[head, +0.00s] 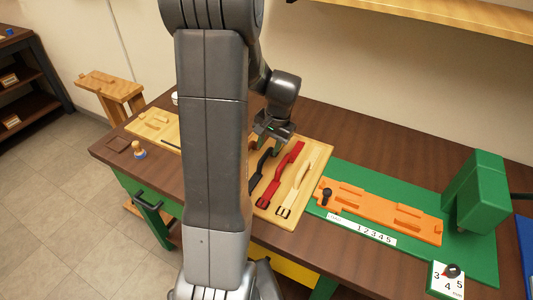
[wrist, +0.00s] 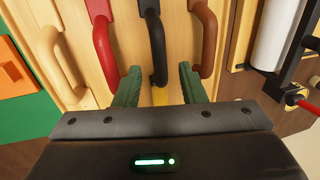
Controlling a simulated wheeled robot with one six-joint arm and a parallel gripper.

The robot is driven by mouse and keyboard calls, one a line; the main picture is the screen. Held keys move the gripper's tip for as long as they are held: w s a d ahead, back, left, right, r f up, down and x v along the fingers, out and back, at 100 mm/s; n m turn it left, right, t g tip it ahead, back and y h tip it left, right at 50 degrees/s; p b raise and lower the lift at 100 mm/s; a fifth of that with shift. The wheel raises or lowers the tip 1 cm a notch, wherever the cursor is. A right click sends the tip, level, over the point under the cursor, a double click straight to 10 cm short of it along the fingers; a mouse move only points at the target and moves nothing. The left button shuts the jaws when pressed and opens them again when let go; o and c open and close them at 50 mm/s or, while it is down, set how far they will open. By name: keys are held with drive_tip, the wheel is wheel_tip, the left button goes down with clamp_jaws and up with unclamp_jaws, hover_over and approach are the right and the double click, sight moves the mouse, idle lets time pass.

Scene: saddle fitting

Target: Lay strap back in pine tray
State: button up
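The pine tray (head: 318,172) lies on the bench with straps side by side in it. In the head view a cream strap (head: 299,182), a red strap (head: 282,171) and a black strap (head: 262,162) show. The wrist view shows the cream (wrist: 57,65), red (wrist: 102,40), black (wrist: 153,45) and brown (wrist: 208,40) straps, all in the tray. My gripper (wrist: 160,84) is open, its green fingers apart over the tray. The black strap's near end lies between the fingers, with gaps on both sides. In the head view my arm partly hides the gripper (head: 270,133) and the tray's left side.
Right of the tray is a green mat (head: 468,246) with an orange jig (head: 380,211), a number strip (head: 361,230) and a green block-shaped device (head: 475,190). A dial card (head: 447,282) sits at the front. A pine board (head: 150,124) and small peg (head: 139,149) are at left.

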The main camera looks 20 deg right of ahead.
sight(266, 153)
wheel_tip(266, 153, up, 7)
drive_tip(key=s, duration=0.1)
drive_tip(key=shift+d, duration=0.45)
drive_tip(key=shift+f, duration=0.1)
drive_tip(key=f, duration=0.4)
drive_tip(key=w+a+f, duration=0.1)
drive_tip(key=f, duration=0.6)
drive_tip(key=shift+w+a+f, duration=0.35)
drive_tip(key=shift+f, duration=0.05)
drive_tip(key=shift+w+r+p, duration=0.15)
drive_tip(key=shift+r+p, duration=0.05)
drive_tip(key=shift+p, duration=0.15)
drive_tip(key=shift+r+b, duration=0.3)
drive_tip(key=shift+r, duration=1.1)
drive_tip(key=shift+f, duration=0.15)
